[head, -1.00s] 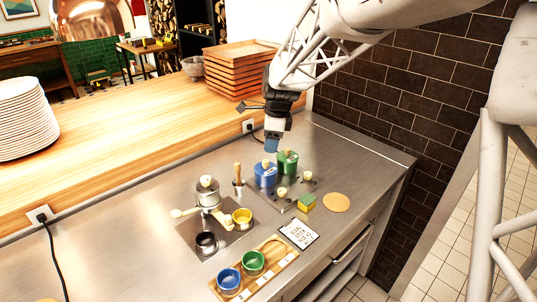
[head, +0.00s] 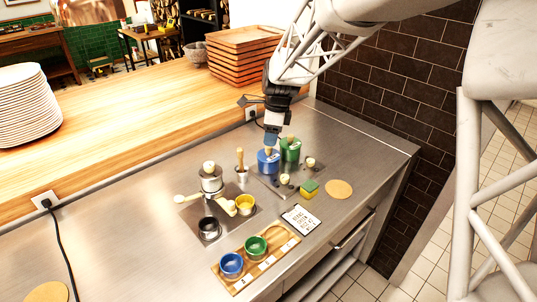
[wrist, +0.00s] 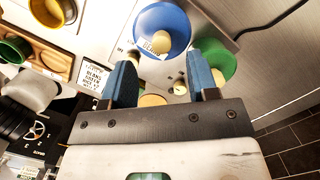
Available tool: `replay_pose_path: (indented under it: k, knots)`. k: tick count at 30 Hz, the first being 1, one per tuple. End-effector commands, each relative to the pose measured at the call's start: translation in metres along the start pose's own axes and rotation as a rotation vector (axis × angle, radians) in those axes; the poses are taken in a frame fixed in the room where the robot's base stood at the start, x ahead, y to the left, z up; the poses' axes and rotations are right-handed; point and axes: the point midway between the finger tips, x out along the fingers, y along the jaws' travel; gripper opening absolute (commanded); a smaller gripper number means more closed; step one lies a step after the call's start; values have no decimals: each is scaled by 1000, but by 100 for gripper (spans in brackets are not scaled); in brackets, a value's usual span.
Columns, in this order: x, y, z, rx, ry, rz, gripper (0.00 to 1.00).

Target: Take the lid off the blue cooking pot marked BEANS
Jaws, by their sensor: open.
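My gripper (head: 271,143) is just above the lid, pointing down. In the wrist view my gripper (wrist: 160,60) is open with two blue fingers apart and nothing held. The knob lies ahead of the gap between the fingertips; I cannot tell whether they touch the lid.
A green lidded pot (head: 290,150) stands close to the blue pot's right, near one finger. Small pale knobs and a green-yellow sponge (head: 309,188) are in front. A wooden tray with blue and green bowls (head: 256,246) lies at the front.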

Motion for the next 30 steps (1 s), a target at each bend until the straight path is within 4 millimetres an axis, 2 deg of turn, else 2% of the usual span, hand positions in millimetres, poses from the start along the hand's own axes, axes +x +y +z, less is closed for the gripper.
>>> replay_pose_path:
  k: [9,21,30]
  knots:
    - [3,0,0,0,0,1,54]
    - [43,-1,-2,-1,0,2,54]
    - [52,-1,-2,-1,0,1,54]
